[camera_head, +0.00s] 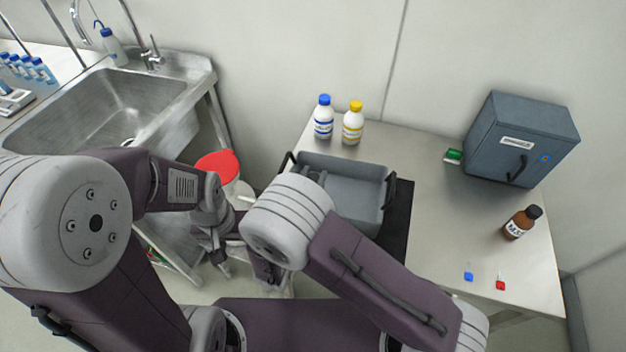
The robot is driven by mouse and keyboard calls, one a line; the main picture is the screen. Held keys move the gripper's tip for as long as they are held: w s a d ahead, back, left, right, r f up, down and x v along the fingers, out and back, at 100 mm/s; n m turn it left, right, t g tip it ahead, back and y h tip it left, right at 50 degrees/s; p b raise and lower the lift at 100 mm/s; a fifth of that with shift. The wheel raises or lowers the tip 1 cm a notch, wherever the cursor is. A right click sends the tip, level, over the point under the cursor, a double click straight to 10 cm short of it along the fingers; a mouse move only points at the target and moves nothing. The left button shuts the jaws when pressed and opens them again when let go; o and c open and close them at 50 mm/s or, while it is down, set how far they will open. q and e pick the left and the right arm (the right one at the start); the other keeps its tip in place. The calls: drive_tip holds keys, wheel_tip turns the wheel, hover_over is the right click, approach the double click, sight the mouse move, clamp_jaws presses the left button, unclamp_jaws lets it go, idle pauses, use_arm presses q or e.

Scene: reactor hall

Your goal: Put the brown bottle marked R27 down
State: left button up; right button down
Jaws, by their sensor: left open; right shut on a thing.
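A brown bottle (521,222) with a dark cap and a white label stands on the right part of the steel table. Its label is too small to read surely, so I cannot tell if it is R27. No gripper is near it. My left gripper (221,258) is open, low beside the red-topped bin, left of the table. My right arm crosses the lower middle, and its gripper is hidden behind the arm's own links. Whatever it holds is hidden too.
On the steel table (440,215) stand a grey tray (345,172), a blue-capped bottle (323,118), a yellow-capped bottle (352,124) and a dark grey box (520,135). Small blue and red pieces lie near the front. A red-lidded bin (217,165) and a sink (110,105) are left.

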drive_tip(key=shift+f, duration=0.25)
drive_tip(key=shift+f, duration=0.1)
drive_tip(key=c, duration=1.1)
unclamp_jaws()
drive_tip(key=shift+o, duration=0.2)
